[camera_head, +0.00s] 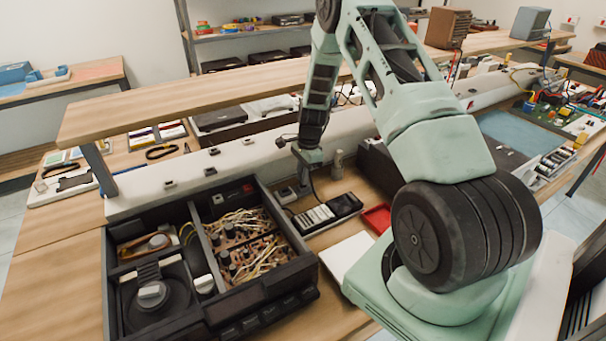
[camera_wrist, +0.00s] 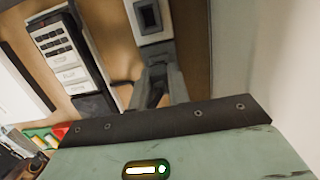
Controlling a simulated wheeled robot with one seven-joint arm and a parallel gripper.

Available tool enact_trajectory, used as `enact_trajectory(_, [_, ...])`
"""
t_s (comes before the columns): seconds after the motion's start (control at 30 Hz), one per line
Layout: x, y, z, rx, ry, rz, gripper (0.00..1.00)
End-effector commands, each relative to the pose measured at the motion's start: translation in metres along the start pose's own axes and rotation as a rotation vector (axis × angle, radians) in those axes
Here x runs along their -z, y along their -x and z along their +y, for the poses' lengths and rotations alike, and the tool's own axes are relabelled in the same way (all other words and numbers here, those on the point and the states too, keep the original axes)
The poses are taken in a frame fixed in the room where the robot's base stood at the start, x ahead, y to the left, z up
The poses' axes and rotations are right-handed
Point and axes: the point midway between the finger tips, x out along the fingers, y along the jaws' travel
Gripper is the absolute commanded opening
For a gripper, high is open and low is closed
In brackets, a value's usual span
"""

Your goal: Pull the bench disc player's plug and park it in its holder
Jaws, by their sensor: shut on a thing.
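The bench disc player (camera_head: 262,297) is a black, open-topped unit at the front left of the bench in the head view, with circuit boards and loose wires inside. My gripper (camera_head: 304,181) points down just behind its right rear corner. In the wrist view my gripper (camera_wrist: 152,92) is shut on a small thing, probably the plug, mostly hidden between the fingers. A dark cord (camera_wrist: 121,83) shows beside the fingers. A pale block (camera_wrist: 148,14) with a dark square recess lies just beyond the fingertips; I cannot tell whether it is the holder or a socket.
A black handheld unit with pale keys (camera_head: 327,213) lies right of my gripper, near a red tray (camera_head: 377,218). A pale trunking (camera_head: 150,191) with several sockets runs behind the player, below a wooden shelf (camera_head: 200,95). A small grey cylinder (camera_head: 337,164) stands near the trunking.

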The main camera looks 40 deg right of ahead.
Motion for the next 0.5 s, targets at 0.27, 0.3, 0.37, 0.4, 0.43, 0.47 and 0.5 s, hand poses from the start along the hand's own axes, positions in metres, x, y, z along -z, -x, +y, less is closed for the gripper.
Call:
enact_trajectory(0.27, [0.0006,-0.0036,-0.0001,0.000,0.000,0.000,0.00])
enact_trajectory(0.3, [0.0006,-0.0040,-0.0001,0.000,0.000,0.000,0.00])
enact_trajectory(0.37, [0.0007,-0.0047,-0.0001,0.000,0.000,0.000,0.00])
enact_trajectory(0.4, [0.0008,-0.0051,-0.0002,0.000,0.000,0.000,0.00])
enact_trajectory(0.43, [0.0009,-0.0055,-0.0002,0.000,0.000,0.000,0.00])
enact_trajectory(0.47, [0.0009,-0.0058,-0.0001,0.000,0.000,0.000,0.00])
enact_trajectory(0.5, [0.0010,-0.0063,-0.0001,0.000,0.000,0.000,0.00])
